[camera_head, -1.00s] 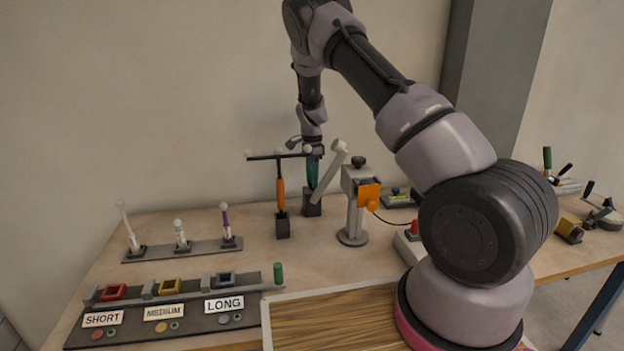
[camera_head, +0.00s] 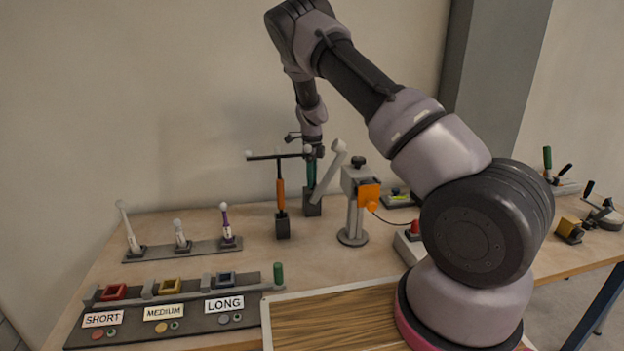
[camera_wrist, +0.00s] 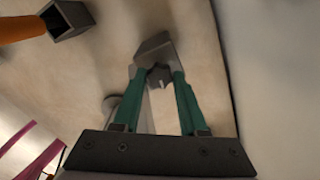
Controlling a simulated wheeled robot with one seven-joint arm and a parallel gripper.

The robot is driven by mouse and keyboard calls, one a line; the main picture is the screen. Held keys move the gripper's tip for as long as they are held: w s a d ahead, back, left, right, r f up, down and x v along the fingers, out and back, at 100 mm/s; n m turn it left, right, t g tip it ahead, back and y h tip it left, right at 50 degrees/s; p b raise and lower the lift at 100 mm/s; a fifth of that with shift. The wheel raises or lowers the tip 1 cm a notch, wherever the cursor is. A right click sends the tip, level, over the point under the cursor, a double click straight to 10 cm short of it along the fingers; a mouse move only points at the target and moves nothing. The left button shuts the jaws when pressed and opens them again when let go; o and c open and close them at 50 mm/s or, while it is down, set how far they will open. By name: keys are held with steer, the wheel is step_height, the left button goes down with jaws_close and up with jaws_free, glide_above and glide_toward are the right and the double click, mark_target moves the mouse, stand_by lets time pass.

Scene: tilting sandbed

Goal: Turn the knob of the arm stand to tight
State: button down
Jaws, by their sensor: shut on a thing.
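The arm stand is a dark block (camera_head: 312,208) on the table with a pale arm (camera_head: 327,172) leaning up to the right to a ball end. My gripper (camera_head: 311,182) points down over this block, its green fingers beside the pale arm. In the wrist view, the fingertips of my gripper (camera_wrist: 158,80) close on a small dark knob (camera_wrist: 158,73) at the stand's grey block (camera_wrist: 154,46). In the head view the knob is hidden, so its tight or loose setting cannot be read.
An orange-handled T-bar (camera_head: 281,190) stands close on the left, its bar reaching near my gripper. A grey post stand with an orange block (camera_head: 368,195) is close on the right. A rack of rods (camera_head: 183,249) and a labelled panel (camera_head: 170,318) lie to the left.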

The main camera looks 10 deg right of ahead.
steer(key=shift+m, duration=0.3)
steer(key=shift+c, duration=2.3)
jaws_free()
steer(key=shift+r, duration=0.1)
step_height(320, 180, up, 11)
